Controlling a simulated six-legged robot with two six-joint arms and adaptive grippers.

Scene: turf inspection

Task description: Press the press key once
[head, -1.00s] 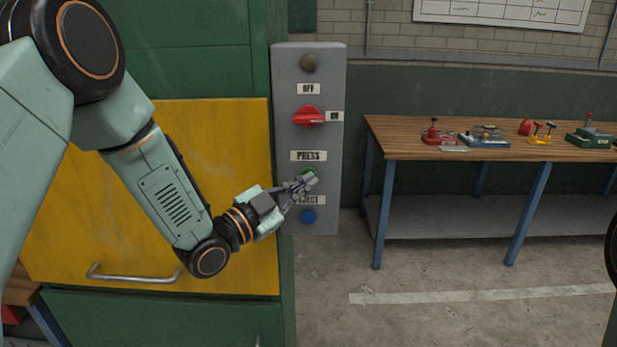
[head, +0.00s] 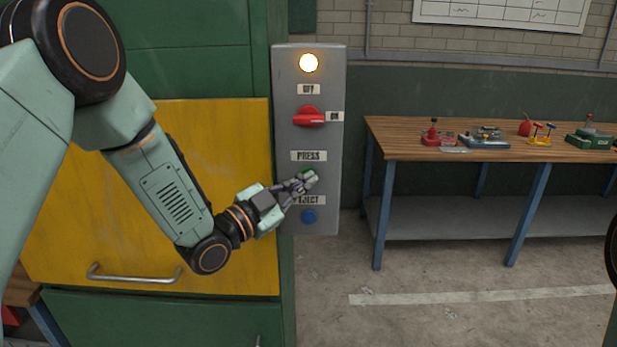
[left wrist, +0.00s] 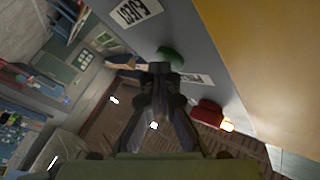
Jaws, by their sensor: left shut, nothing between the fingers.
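The grey control panel (head: 325,140) stands upright with the green press key (head: 305,171) under the PRESS label (head: 308,156). My left gripper (head: 309,180) is shut and empty. Its fingertips are at the key and cover most of it in the head view; they appear to touch it. In the left wrist view, the green key (left wrist: 170,56) shows just beyond the closed fingertips (left wrist: 160,70). The round lamp (head: 309,63) at the panel's top glows warm yellow. My right gripper is not in view.
The red knob (head: 309,117) points toward the ON label. A blue button (head: 309,217) sits below the partly covered EJECT label (head: 318,200). A yellow door (head: 225,150) is left of the panel. A workbench (head: 400,140) with small tools stands to the right.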

